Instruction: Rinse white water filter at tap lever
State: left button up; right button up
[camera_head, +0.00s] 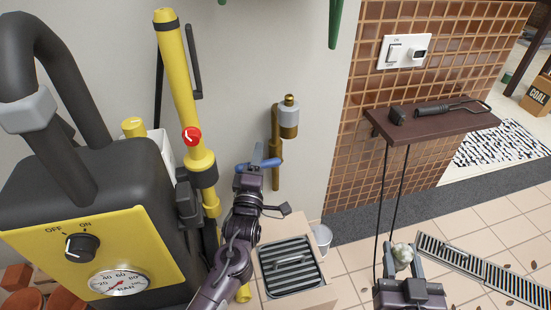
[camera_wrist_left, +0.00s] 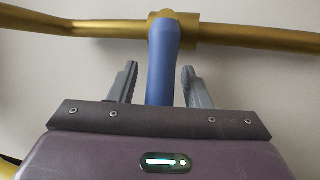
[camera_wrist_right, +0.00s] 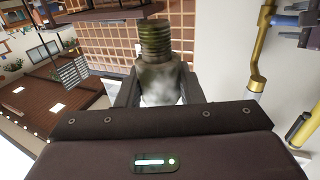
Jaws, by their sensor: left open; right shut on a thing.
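The blue tap lever (camera_head: 262,164) sits on a brass pipe (camera_head: 275,150) on the wall. My left gripper (camera_head: 257,168) is at the lever, its fingers open. In the left wrist view the lever (camera_wrist_left: 163,62) stands between the two fingers, with a gap on each side. My right gripper (camera_head: 402,262) is shut on the white water filter (camera_head: 402,252), low and right of the tap, well apart from it. In the right wrist view the filter (camera_wrist_right: 158,85) has a blotchy whitish body and a brownish threaded end pointing away from the gripper.
A grated basin (camera_head: 264,259) stands below the tap, with a white cup (camera_head: 323,236) beside it. A yellow and black pressure washer (camera_head: 120,245) fills the left. A brown shelf (camera_head: 440,120) with tools juts from the tiled wall; dark cords hang below it. A floor drain (camera_head: 480,268) lies right.

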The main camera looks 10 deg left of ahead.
aim_at(404, 252)
pick_arm(q)
jog(key=shift+c, duration=0.3)
